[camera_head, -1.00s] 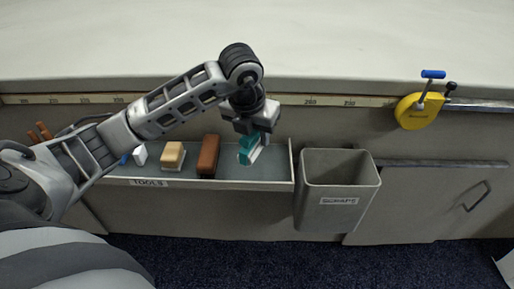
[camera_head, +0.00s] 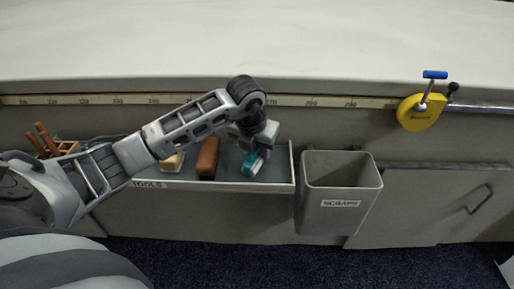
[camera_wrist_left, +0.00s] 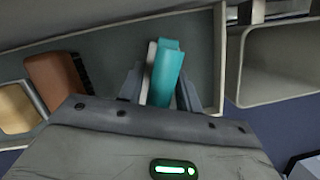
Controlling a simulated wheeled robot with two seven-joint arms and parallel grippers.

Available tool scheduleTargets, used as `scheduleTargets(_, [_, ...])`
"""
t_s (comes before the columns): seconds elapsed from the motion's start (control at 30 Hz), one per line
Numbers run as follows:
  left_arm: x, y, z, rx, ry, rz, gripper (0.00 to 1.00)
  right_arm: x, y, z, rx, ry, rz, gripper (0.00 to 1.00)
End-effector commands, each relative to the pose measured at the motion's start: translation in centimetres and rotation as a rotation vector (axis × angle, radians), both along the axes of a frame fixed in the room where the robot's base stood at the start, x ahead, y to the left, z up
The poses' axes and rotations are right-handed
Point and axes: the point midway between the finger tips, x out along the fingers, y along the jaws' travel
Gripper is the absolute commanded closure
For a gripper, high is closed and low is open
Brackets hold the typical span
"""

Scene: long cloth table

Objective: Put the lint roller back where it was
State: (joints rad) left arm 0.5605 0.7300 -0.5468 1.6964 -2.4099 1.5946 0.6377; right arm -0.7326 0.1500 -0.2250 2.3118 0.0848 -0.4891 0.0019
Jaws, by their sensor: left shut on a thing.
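A teal-and-white tool (camera_head: 252,165), most likely the lint roller, is over the right end of the tools tray (camera_head: 278,177). In the left wrist view the teal-and-white tool (camera_wrist_left: 166,72) stands between the two fingers, its white side to the left. My left gripper (camera_head: 256,149) points down into the tray and is shut on it. The gripper partly hides its upper part in the head view. I cannot tell whether it touches the tray floor. My right gripper is out of view.
A grey scraps bin (camera_head: 340,180) hangs just right of the tray. A yellow tape dispenser-like tool (camera_head: 420,112) is clamped at the table edge (camera_head: 330,88).

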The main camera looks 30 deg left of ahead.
Motion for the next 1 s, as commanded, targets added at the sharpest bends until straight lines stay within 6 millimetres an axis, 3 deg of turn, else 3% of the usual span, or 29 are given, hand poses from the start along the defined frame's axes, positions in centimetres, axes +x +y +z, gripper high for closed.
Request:
scheduleTargets(0.03, [0.0, 0.0, -0.1, 0.000, 0.000, 0.000, 0.60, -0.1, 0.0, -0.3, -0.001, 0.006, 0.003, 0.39])
scheduleTargets(0.1, [0.0, 0.0, -0.1, 0.000, 0.000, 0.000, 0.44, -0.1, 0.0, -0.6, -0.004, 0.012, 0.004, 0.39])
scheduleTargets(0.47, [0.0, 0.0, 0.5, 0.000, -0.001, 0.000, 0.44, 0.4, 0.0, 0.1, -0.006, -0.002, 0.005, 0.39])
scheduleTargets(0.77, [-1.4, -0.2, 6.0, 0.001, -0.006, -0.001, 0.44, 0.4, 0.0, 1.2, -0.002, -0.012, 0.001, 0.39])
scheduleTargets(1.0, [-2.6, -0.4, 10.2, 0.001, -0.004, 0.000, 0.44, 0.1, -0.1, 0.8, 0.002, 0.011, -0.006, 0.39])
